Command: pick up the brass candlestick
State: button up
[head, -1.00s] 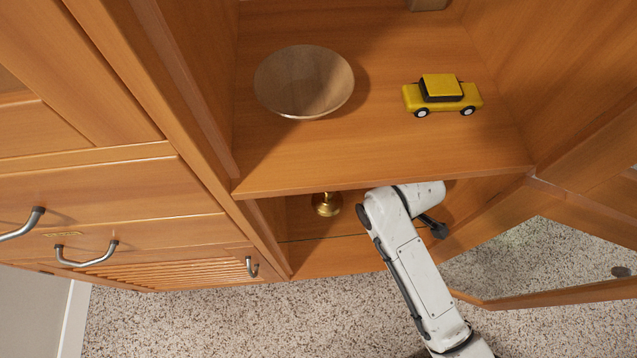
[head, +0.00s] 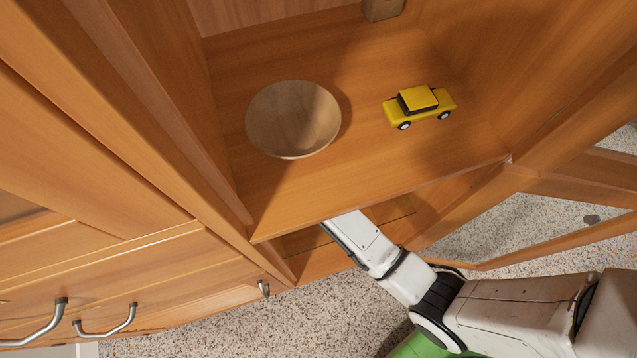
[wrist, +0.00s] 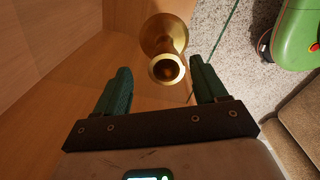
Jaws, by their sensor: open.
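The brass candlestick (wrist: 164,46) shows in the wrist view at the top middle, on the wooden lower shelf (wrist: 75,55). Its round socket end faces the camera and its wider base is behind. My gripper (wrist: 155,80) is open, with one green finger on each side of the candlestick's near end. I cannot tell whether either finger touches it. In the head view the candlestick and my gripper are hidden under the upper shelf (head: 340,180), where my white arm reaches in.
On the upper shelf stand a wooden bowl (head: 293,119), a yellow toy car (head: 419,104) and a partly seen block (head: 382,9). The cabinet's side wall (head: 165,100) is at left. An open glass door (head: 540,225) is at right. Speckled floor lies in front.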

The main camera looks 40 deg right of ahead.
jog(key=f, duration=0.2)
jog(key=f+b, duration=0.1)
jog(key=f, duration=0.3)
jog(key=shift+s+f, duration=0.35)
jog(key=shift+c, duration=0.2)
grip_shut()
